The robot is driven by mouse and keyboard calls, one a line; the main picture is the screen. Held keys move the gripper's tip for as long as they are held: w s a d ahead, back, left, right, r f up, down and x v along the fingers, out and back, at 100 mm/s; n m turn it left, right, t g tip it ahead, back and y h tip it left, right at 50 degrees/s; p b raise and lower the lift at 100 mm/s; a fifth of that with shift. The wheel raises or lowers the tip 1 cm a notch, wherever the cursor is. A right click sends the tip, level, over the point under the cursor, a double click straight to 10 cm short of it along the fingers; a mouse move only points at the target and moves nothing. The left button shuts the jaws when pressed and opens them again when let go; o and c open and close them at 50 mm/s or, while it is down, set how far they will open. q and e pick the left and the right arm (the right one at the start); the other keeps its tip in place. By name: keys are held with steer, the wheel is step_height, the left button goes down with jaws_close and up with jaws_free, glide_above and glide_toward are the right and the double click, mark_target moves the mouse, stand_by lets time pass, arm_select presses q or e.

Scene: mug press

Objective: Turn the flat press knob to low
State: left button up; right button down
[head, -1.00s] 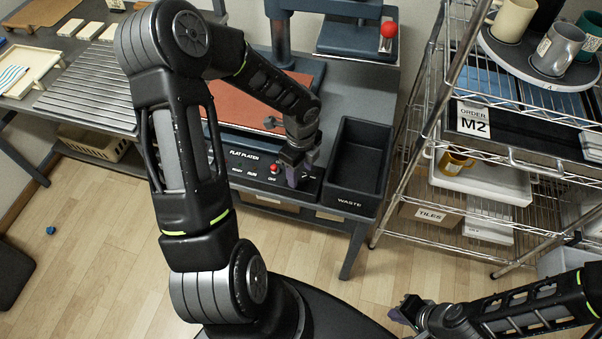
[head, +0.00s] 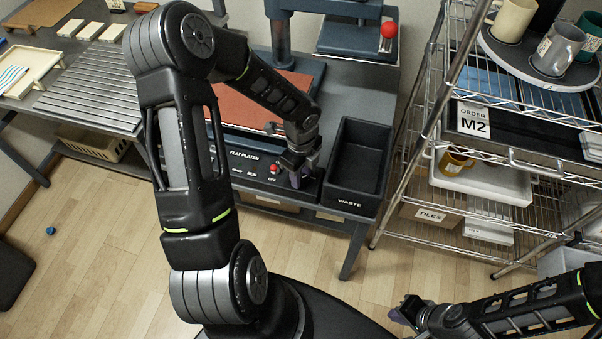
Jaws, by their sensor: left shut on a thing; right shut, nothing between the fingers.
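The flat press control panel (head: 243,170), marked "FLAT PLATEN", runs along the front edge of the press. A red button (head: 274,168) sits on it, with an "OFF" label just below. My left gripper (head: 297,175) is at the right part of this panel, just right of the red button, pointing down. It is shut on the flat press knob, which the fingers hide, so I cannot read its setting. My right gripper (head: 407,308) is shut and empty, low over the floor, well away from the press.
A dark waste bin (head: 357,170) stands just right of the panel. The red-brown platen (head: 270,100) lies behind it, partly hidden by my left arm. A wire rack (head: 440,110) with mugs stands on the right. Open floor lies in front.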

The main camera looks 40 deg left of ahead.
arm_select(q)
jaws_close()
